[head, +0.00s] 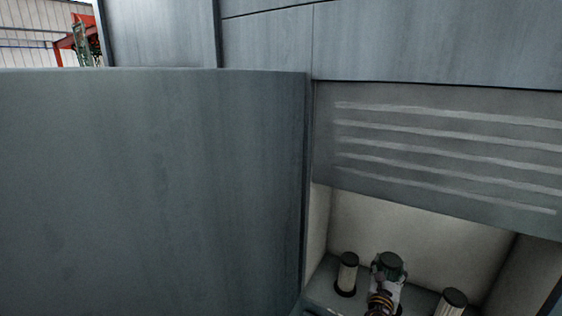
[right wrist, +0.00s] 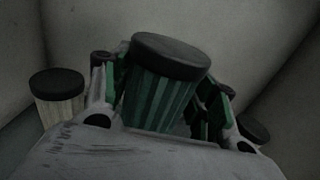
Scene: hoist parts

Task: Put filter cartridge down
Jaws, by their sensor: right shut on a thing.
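A filter cartridge with a black cap and green pleated body (right wrist: 160,95) is between the fingers of my right gripper (right wrist: 165,90), which is shut on it. In the head view its dark cap (head: 391,260) shows at the end of my right gripper (head: 388,272), inside the recess at the lower right. The cartridge looks upright or slightly tilted; its lower end is hidden, so I cannot tell if it touches the surface below. My left gripper is not in view.
Cream cartridges with black caps stand on either side: one at left (head: 347,272), one at right (head: 452,302). A large grey door or panel (head: 150,190) fills the left.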

